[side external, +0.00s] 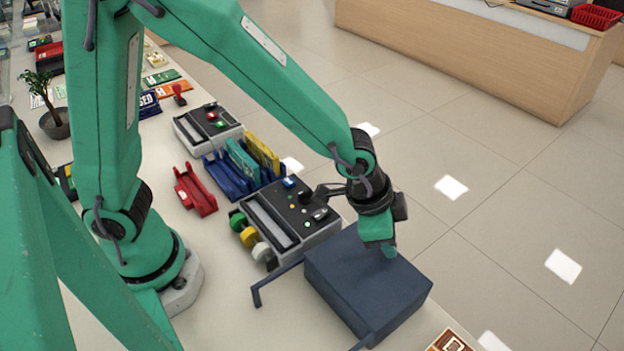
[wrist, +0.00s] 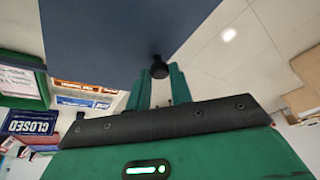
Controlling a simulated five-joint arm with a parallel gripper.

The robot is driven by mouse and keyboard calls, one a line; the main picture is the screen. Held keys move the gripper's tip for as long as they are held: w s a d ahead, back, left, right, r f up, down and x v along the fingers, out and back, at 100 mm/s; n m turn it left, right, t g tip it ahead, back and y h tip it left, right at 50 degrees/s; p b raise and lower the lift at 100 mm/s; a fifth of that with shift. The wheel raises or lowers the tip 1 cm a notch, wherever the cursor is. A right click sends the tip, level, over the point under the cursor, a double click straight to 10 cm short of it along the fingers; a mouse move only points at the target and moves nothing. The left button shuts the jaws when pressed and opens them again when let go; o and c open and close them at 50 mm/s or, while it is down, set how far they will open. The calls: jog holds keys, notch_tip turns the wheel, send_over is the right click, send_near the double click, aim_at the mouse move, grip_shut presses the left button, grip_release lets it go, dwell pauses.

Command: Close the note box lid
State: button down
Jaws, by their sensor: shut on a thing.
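The dark blue note box (side external: 345,300) stands near the counter's right edge in the side view. Its broad top (side external: 385,285) looks flat, and I cannot tell whether a gap remains under the lid. Thin dark blue bent bars stick out from its left side and front corner. My gripper (side external: 378,248) is at the far edge of the box's top. In the wrist view the blue panel (wrist: 120,35) fills the upper part, with a small black knob (wrist: 159,68) at its lower edge. My gripper (wrist: 160,85) is shut on that knob, though the fingers partly hide the contact.
A grey-black device (side external: 290,215) with colored rolls stands left of the box. Blue trays (side external: 235,180), a red holder (side external: 196,190) and another device lie farther back. An orange-brown item (side external: 450,342) lies in front. Tiled floor is open to the right.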

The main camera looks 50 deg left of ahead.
aim_at(370, 252)
jog(key=shift+w+a, duration=0.1)
jog(key=shift+w, duration=0.3)
jog(key=c, duration=1.3)
grip_release()
jog(key=shift+s, duration=0.1)
jog(key=shift+r, duration=0.15)
jog(key=shift+s+r, duration=0.1)
jog(key=shift+s, duration=0.05)
jog(key=shift+v, duration=3.65)
jog(key=shift+a, duration=0.1)
